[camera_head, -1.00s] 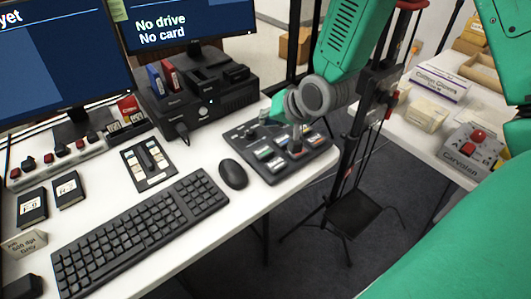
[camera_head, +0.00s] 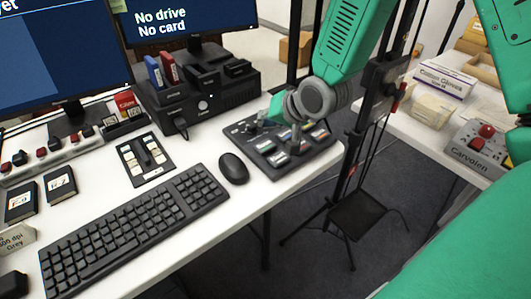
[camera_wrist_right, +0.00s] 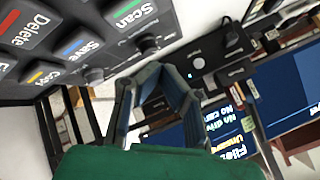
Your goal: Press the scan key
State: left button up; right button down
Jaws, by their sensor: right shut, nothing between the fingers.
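The dark key panel (camera_head: 254,131) lies at the right end of the white desk in the head view. In the right wrist view the scan key (camera_wrist_right: 128,22) shows near the top, with a white "Scan" label and a green stripe. Keys marked Save, Copy and Delete are beside it. My right gripper (camera_head: 268,118) is over the far part of the panel. In the right wrist view its fingers (camera_wrist_right: 163,74) are together and empty, below the scan key in the picture. I cannot tell whether they touch the panel. My left gripper is out of view.
A mouse (camera_head: 233,168) and a keyboard (camera_head: 135,230) lie left of the panel. A black drive dock (camera_head: 205,100) stands behind it. A dark stand (camera_head: 357,215) is just right of the desk. A side table holds a grey Carvolen box (camera_head: 478,150).

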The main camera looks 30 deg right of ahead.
aim_at(265, 145)
jog(key=f+b, duration=0.1)
jog(key=f, duration=0.2)
jog(key=shift+a+b, duration=0.3)
jog(key=shift+b, duration=0.05)
jog(key=shift+f, duration=0.3)
jog(key=shift+d+f+b, duration=0.2)
jog(key=shift+f+b, duration=0.15)
jog(key=shift+f, duration=0.05)
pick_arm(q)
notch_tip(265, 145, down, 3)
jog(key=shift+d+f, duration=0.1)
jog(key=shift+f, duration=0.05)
pick_arm(e)
jog(key=shift+d, duration=0.3)
jog(key=shift+a, duration=0.1)
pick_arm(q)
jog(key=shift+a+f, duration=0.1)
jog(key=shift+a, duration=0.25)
pick_arm(e)
jog(key=shift+a+r, duration=0.1)
jog(key=shift+a, duration=0.2)
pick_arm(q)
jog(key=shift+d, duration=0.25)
pick_arm(e)
jog(key=shift+d, duration=0.3)
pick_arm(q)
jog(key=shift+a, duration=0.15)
pick_arm(e)
jog(key=shift+a, duration=0.2)
